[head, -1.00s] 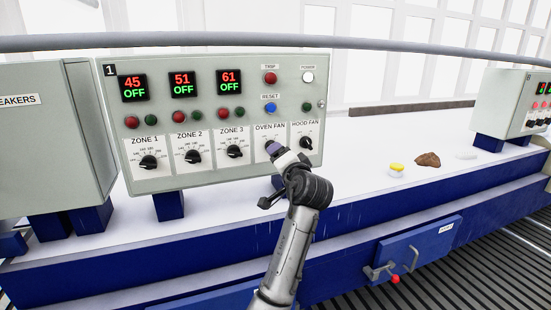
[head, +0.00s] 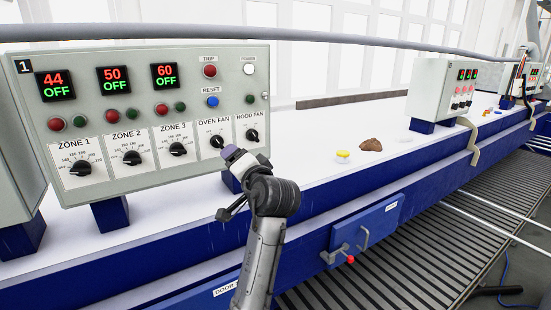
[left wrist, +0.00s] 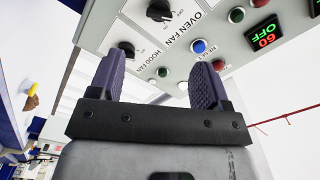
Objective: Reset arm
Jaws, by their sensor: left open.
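The grey-green control panel marked 1 (head: 150,90) stands at the left in the head view. Its oven fan knob (head: 216,141) and hood fan knob (head: 252,134) are uncovered. My left gripper (head: 231,153) is just below these two knobs in the picture, apart from both. In the left wrist view, the two purple ribbed fingers of my left gripper (left wrist: 158,68) are spread with nothing between them. The panel appears tilted beyond them, with the oven fan knob (left wrist: 160,10), hood fan knob (left wrist: 127,50) and blue reset button (left wrist: 198,46). My right gripper is out of view.
A white worktop (head: 320,120) runs to the right, with a yellow-topped white item (head: 343,156) and a brown lump (head: 371,145). A second panel (head: 440,90) stands farther right.

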